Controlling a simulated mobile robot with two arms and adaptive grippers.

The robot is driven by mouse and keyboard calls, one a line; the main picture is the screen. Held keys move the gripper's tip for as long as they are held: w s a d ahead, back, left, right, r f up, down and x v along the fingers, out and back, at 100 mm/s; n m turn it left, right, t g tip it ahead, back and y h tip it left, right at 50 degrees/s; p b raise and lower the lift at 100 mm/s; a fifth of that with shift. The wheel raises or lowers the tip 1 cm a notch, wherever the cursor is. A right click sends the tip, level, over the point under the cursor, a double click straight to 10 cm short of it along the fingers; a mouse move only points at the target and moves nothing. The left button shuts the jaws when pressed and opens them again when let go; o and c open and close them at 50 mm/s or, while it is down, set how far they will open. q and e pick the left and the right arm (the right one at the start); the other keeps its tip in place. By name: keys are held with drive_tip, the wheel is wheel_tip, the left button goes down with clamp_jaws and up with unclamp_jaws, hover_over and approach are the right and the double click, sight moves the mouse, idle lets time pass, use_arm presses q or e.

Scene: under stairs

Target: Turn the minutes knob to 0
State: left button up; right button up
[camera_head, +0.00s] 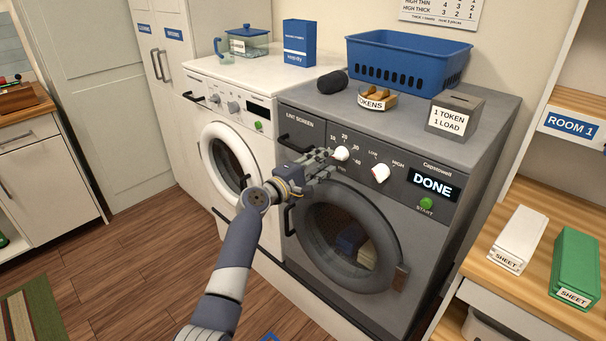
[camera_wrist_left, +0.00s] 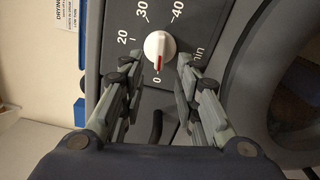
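The white minutes knob (camera_head: 341,153) is on the grey dryer's front panel, with 10, 20, 30 and 40 around it. In the left wrist view the knob (camera_wrist_left: 160,46) has its red mark pointing down toward the 0. My left gripper (camera_head: 327,160) is in front of the panel beside the knob. Its two fingers (camera_wrist_left: 157,62) are apart, one on each side of the knob's lower part, with visible gaps. Contact with the knob does not show. The dryer's display (camera_head: 433,186) reads DONE. My right gripper is not in view.
A second white LOW/HIGH knob (camera_head: 380,173) and the green START button (camera_head: 426,203) are to the right. The round dryer door (camera_head: 348,235) is below. A blue basket (camera_head: 405,62), token bowl (camera_head: 377,100) and token box (camera_head: 455,115) stand on top.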

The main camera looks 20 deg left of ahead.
use_arm(q)
drive_tip(key=v, duration=0.9)
drive_tip(key=shift+s, duration=0.25)
drive_tip(key=shift+a, duration=0.1)
drive_tip(key=s+f+m+g+y, duration=0.1)
drive_tip(key=s+f+g, duration=0.1)
drive_tip(key=f, duration=1)
drive_tip(key=s+f+m+g+y, duration=0.1)
drive_tip(key=f+g+y, duration=0.1)
drive_tip(key=f, duration=0.9)
drive_tip(key=s+d+f+m+g+y, duration=0.1)
drive_tip(key=s+f+m+g, duration=0.15)
drive_tip(key=s+f, duration=0.65)
drive_tip(key=s+d+f+m+g, duration=0.1)
drive_tip(key=s+f+m+g, duration=0.3)
drive_tip(key=f, duration=0.9)
drive_tip(key=s+d+f+m+g, duration=0.1)
drive_tip(key=s+f+m, duration=0.2)
drive_tip(key=s, duration=1.1)
drive_tip(key=s+d+f+m+g+y, duration=0.1)
drive_tip(key=s+f+m, duration=0.3)
drive_tip(key=s+f, duration=0.6)
drive_tip(key=s+d+f+m+g+y, duration=0.1)
drive_tip(key=s+f+m+g, duration=0.2)
drive_tip(key=s, duration=1.5)
wheel_tip(320, 180, down, 4)
drive_tip(key=shift+s+r, duration=0.1)
drive_tip(key=shift+s, duration=0.3)
